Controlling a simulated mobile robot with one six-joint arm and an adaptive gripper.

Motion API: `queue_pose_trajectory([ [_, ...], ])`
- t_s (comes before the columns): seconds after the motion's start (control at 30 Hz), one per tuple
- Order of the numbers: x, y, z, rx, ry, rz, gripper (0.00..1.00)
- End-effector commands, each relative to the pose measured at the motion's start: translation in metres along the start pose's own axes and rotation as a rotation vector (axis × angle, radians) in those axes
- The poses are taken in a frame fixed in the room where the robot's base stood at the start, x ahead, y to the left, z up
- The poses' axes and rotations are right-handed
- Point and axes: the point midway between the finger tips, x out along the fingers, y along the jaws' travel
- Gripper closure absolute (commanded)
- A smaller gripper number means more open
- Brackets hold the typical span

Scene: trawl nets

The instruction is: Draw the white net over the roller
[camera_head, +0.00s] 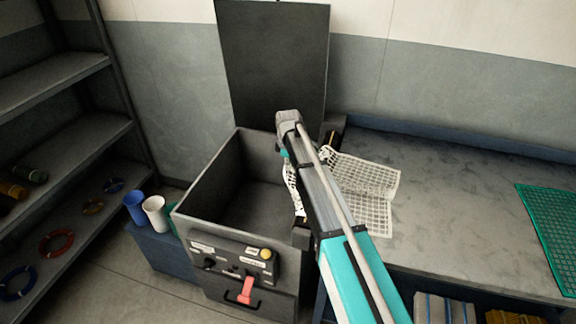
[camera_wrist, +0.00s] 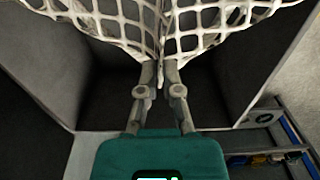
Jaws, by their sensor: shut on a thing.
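The white net (camera_head: 367,188) lies partly on the grey worktop beside the open box (camera_head: 213,173). Another part of it hangs over the box's right side into the box. In the wrist view my gripper (camera_wrist: 160,72) is shut on a gathered edge of the white net (camera_wrist: 107,22), with mesh spreading to both sides above the fingers. In the head view my arm reaches over the box's right edge and hides most of the gripper. The roller (camera_head: 332,137) runs along that edge; only its far end region shows, the rest being hidden by my arm and the net.
A dark upright panel (camera_head: 274,62) stands behind the box. A control panel with a red lever (camera_head: 246,290) is on its front. A green net (camera_head: 553,225) lies at the worktop's right. Blue and white cups (camera_head: 154,213) and a shelf with coloured rings stand left.

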Motion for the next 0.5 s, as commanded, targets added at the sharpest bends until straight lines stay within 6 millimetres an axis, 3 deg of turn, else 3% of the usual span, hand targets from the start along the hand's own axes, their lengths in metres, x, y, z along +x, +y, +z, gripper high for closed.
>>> queue_pose_trajectory([
  [0.5,0.04,0.0,0.0,0.0,0.0,0.0,1.0],
])
